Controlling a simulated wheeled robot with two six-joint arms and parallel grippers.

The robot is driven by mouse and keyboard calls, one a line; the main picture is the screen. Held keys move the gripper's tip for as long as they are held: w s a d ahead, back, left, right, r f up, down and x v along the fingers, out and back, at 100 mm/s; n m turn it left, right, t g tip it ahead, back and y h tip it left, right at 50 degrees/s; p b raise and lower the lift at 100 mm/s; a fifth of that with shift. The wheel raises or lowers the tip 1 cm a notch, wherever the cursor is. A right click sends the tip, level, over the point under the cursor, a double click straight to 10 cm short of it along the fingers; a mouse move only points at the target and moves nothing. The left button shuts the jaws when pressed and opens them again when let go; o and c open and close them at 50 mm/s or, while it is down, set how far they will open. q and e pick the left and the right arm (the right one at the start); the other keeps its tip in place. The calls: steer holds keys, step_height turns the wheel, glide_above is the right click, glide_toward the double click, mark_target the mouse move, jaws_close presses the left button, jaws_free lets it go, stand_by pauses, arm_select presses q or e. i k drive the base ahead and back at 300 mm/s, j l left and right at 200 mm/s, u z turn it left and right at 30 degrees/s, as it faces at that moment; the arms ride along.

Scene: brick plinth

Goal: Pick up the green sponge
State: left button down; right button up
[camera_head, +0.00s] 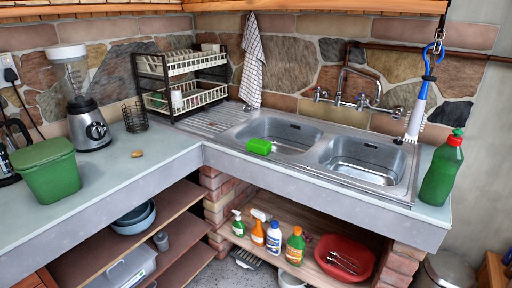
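The green sponge (258,146) is a small bright green block. It rests at the front left edge of the left sink basin, near the corner where the two counters meet. Nothing touches or covers it from above. Neither of my grippers shows in the head view.
The double sink (368,158) has a tap (352,98) behind it. A dish rack (183,82), blender (86,120) and green bin (48,170) stand left. Shelves with bottles are below.

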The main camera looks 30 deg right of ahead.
mark_target(255, 146)
steer(key=k+j+z, duration=0.1)
steer(key=z, duration=1.65)
steer(key=i+l, duration=0.2)
steer(key=i, duration=0.25)
steer(key=i+l+u, duration=0.1)
steer(key=i+l, duration=0.15)
steer(key=i, duration=0.25)
